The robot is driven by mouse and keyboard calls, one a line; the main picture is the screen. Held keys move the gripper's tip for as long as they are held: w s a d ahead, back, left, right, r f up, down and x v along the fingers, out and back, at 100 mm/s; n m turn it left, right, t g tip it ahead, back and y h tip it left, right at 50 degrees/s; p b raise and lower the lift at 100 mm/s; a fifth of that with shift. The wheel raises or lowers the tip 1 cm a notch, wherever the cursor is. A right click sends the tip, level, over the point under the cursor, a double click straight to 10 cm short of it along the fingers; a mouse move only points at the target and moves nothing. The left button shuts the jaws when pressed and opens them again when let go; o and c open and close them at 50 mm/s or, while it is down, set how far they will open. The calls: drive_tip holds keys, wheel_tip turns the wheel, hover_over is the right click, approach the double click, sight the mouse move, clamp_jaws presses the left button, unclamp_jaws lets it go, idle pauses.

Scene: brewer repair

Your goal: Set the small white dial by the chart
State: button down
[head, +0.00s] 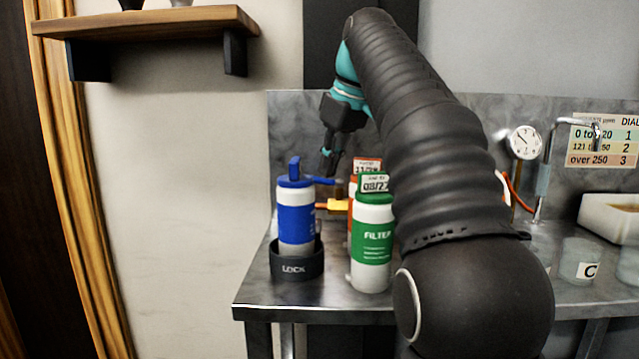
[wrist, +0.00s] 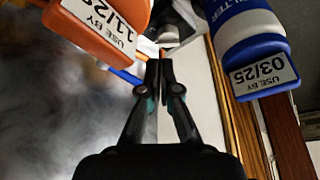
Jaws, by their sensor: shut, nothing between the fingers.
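My gripper (head: 328,170) is shut and empty, pointing down behind the blue and green filter bottles. In the wrist view its fingertips (wrist: 160,62) are together. A pale grey-white part (wrist: 170,28) shows just beyond them; I cannot tell whether it is the small white dial, or whether the fingers touch it. The chart (head: 604,142) is on the back wall at right, partly covered by a tap. It reads "0 to …20" 1, "121 … 50" 2, "over 250" 3. A round white gauge (head: 524,142) is left of it, its reading too small to tell.
A blue-and-white bottle (head: 296,215) stands in a black "LOCK" ring (head: 297,264). A green filter bottle (head: 371,245) is beside it, with an orange one (wrist: 105,30) behind. A white basin (head: 600,215) and a cup marked C (head: 578,262) are at right. A shelf (head: 150,22) hangs upper left.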

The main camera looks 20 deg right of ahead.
drive_tip(key=b+x, duration=0.3)
drive_tip(key=x, duration=0.6)
drive_tip(key=shift+f, duration=0.15)
